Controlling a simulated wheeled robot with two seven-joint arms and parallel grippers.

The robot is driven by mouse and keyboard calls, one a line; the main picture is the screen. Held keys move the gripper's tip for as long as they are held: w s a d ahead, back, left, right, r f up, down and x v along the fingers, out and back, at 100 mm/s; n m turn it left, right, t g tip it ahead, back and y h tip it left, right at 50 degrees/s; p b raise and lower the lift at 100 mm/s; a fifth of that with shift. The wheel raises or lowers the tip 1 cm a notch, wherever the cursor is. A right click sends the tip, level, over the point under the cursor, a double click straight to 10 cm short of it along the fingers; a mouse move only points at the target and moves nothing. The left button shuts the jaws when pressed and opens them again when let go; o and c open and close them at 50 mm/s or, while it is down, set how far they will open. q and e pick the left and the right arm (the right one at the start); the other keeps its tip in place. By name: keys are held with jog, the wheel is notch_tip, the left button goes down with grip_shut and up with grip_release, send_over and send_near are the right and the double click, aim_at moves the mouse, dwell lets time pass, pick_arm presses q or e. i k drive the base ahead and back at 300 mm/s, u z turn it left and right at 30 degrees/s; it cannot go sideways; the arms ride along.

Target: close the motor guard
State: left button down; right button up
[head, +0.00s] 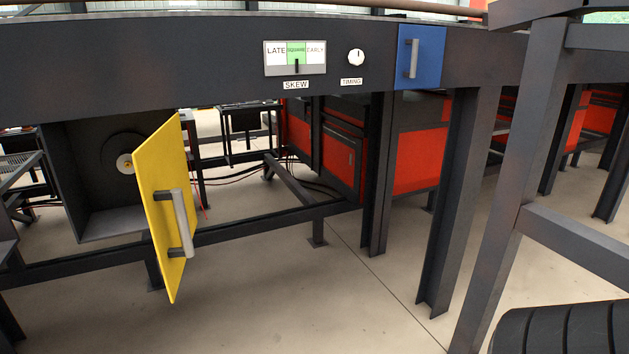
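The motor guard (160,190) is a yellow hinged door with a grey bar handle (183,225) on its outer face. It stands open, swung out toward me from the right side of a dark box (85,165) under the beam. Inside the box a dark round disc with a pale hub (124,163) shows; the door hides part of the interior. Neither gripper is in view. A dark ribbed part at the lower right corner may be mine.
A dark beam (190,70) above carries a skew gauge (295,58), a timing knob (356,57) and a blue panel with a handle (419,57). A low rail (270,222) runs beneath. Dark posts (460,190) stand at right. Floor in front of the door is clear.

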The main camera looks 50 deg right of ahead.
aim_at(160, 164)
jog(key=z, duration=0.55)
jog(key=i, duration=0.55)
jog(key=z, duration=0.2)
